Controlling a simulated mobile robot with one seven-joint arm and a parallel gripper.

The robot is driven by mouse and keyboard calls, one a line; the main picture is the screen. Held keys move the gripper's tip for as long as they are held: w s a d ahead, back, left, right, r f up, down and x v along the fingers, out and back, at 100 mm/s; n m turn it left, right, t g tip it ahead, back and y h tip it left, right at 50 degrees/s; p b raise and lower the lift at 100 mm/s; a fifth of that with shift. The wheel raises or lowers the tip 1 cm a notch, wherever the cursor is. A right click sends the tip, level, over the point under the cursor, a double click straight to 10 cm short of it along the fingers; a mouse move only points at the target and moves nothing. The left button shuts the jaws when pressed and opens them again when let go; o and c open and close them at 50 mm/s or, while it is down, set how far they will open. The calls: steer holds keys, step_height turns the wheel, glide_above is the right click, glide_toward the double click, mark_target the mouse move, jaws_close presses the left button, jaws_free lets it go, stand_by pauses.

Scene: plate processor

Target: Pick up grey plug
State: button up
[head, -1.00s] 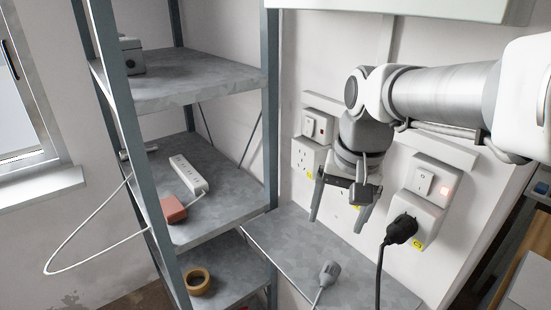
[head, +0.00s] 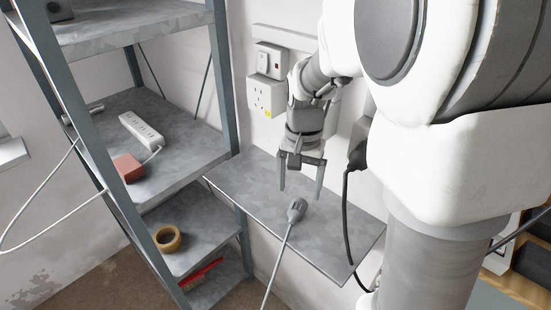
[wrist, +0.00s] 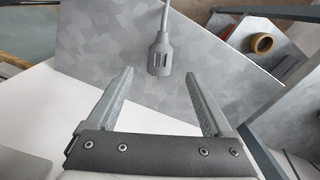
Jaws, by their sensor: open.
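The grey plug (head: 296,210) lies on the grey metal wall shelf (head: 240,180), and its grey cord runs off the shelf's front edge. In the wrist view the plug (wrist: 160,58) lies beyond my fingertips, roughly centred between them, with its cord running away toward the top. My gripper (head: 300,192) is open and empty, with fingers pointing down just behind the plug in the head view. The fingers (wrist: 157,72) are apart in the wrist view and do not appear to touch the plug.
A black plug (head: 357,160) with a black cable hangs at the wall right of my gripper. A wall socket (head: 265,97) is behind. A shelving rack at left holds a white power strip (head: 141,131), a red block (head: 128,168) and a tape roll (head: 167,238). The wall shelf is otherwise clear.

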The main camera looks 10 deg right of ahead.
mark_target(297, 205)
step_height(297, 205, down, 6)
steer(key=shift+s+a+f, duration=0.1)
steer(key=shift+s+f, duration=0.05)
steer(key=shift+f, duration=0.1)
